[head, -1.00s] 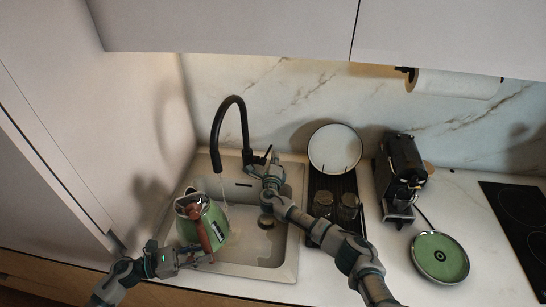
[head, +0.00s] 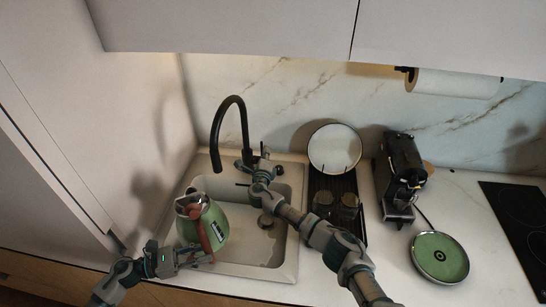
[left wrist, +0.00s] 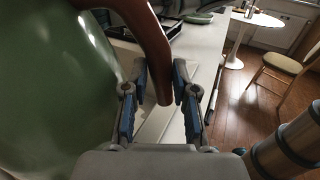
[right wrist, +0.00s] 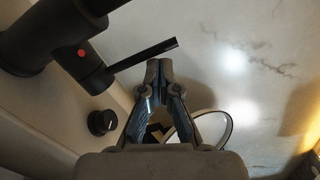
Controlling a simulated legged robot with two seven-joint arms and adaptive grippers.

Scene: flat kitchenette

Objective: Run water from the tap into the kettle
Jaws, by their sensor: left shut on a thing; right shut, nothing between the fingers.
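The green kettle (head: 214,220) stands in the left part of the sink (head: 281,240), its open top below the black tap's (head: 215,136) spout. My left gripper (head: 203,253) is shut on the brown kettle handle (head: 203,233), which also shows between its fingers in the left wrist view (left wrist: 155,55). No water stream shows under the spout. My right gripper (right wrist: 158,65) is shut and empty. Its tips are just below the free end of the tap lever (right wrist: 146,54); whether they touch it I cannot tell. In the head view the right gripper (head: 262,153) is beside the tap's base.
A dark drying rack (head: 347,188) with a white plate (head: 335,147) and glasses stands right of the sink. A side wall rises close on the left.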

